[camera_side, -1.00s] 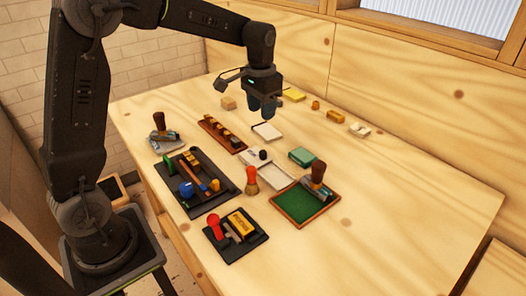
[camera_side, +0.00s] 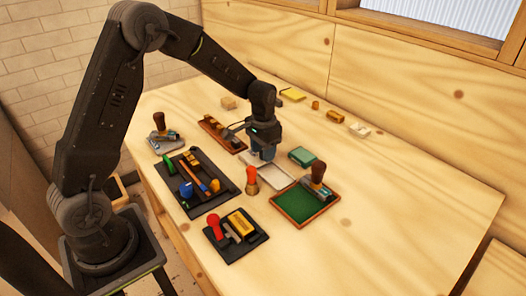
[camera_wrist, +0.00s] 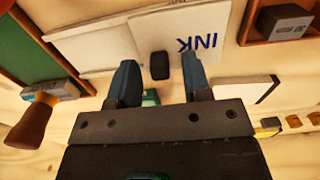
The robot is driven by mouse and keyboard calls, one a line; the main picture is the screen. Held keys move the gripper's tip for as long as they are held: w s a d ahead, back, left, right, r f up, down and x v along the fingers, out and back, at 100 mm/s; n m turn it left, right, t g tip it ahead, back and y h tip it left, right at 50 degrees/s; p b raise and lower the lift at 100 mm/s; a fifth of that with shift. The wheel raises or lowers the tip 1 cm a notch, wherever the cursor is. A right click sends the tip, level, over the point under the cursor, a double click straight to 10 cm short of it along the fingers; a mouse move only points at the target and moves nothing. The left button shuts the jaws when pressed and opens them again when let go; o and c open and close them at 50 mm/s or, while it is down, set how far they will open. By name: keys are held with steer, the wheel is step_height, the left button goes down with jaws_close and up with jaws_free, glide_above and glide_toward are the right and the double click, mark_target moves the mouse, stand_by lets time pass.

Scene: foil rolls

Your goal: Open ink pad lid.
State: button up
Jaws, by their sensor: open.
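The ink pad shows in the wrist view as a white lid (camera_wrist: 185,28) printed with INK, with a flat white part (camera_wrist: 95,48) to its left. A black knob (camera_wrist: 160,65) is at the lid's edge. My gripper (camera_wrist: 157,78) is open, with one blue-grey fingertip on each side of the knob and a gap to both. In the side view my gripper (camera_side: 262,154) is low over the ink pad and hides the lid and knob. The pale part of the ink pad (camera_side: 272,177) shows in front of it.
A red-handled stamp (camera_side: 251,178) stands close in front of the ink pad. A green tray (camera_side: 300,205) with a brown-handled stamp is to the right, near a green box (camera_side: 302,156). A black tray (camera_side: 205,200) and a brown rack (camera_side: 215,130) lie left. The right table is clear.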

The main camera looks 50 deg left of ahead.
steer(key=shift+f, duration=0.3)
steer(key=shift+c, duration=0.3)
jaws_close()
